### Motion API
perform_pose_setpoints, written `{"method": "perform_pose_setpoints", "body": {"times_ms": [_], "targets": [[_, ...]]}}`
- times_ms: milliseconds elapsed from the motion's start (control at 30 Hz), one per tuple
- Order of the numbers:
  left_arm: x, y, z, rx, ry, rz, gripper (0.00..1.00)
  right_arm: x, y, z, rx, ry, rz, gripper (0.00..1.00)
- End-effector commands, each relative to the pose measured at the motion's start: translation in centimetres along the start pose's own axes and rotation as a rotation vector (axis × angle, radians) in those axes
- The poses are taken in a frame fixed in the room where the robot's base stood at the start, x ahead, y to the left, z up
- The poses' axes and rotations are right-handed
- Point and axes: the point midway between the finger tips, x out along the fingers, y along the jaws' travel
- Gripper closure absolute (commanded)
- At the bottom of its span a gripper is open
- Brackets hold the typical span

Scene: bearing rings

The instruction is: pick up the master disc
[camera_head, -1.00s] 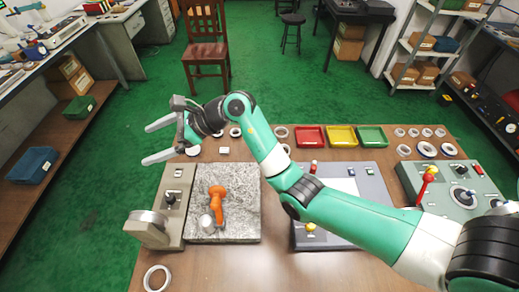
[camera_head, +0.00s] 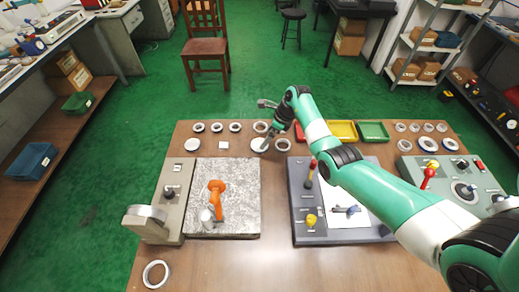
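A pale round disc (camera_head: 257,145) lies near the back of the wooden table, in the front row of small parts, and may be the master disc. My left gripper is not in view.
Several rings (camera_head: 235,127) lie in the back row, and a ring (camera_head: 283,145) lies just right of the gripper. Red, yellow (camera_head: 342,131) and green (camera_head: 373,132) trays stand to the right. A granite plate (camera_head: 240,185) with an orange tool (camera_head: 216,194) lies in front.

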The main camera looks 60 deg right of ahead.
Motion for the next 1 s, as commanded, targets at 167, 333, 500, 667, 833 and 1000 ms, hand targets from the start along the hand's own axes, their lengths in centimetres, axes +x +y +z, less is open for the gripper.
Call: {"method": "perform_pose_setpoints", "body": {"times_ms": [167, 333, 500, 667, 833, 1000], "targets": [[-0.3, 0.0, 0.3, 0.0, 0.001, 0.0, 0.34, 0.6, 0.0, 0.1, -0.001, -0.001, -0.001, 0.0], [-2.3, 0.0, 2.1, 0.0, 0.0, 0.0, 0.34, 3.8, 0.3, 0.2, -0.002, 0.0, 0.0, 0.0], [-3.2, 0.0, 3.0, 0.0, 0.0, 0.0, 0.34, 5.5, 0.2, 0.4, -0.001, -0.002, -0.001, 0.0], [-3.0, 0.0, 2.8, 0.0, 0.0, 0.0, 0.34, 5.3, 0.2, 0.5, -0.001, -0.001, -0.002, 0.0], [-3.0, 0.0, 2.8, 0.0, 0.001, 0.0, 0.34, 5.3, 0.2, 0.5, -0.001, -0.001, -0.001, 0.2], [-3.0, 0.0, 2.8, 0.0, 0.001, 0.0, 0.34, 5.3, 0.2, 0.5, -0.001, -0.001, -0.001, 0.5]]}}
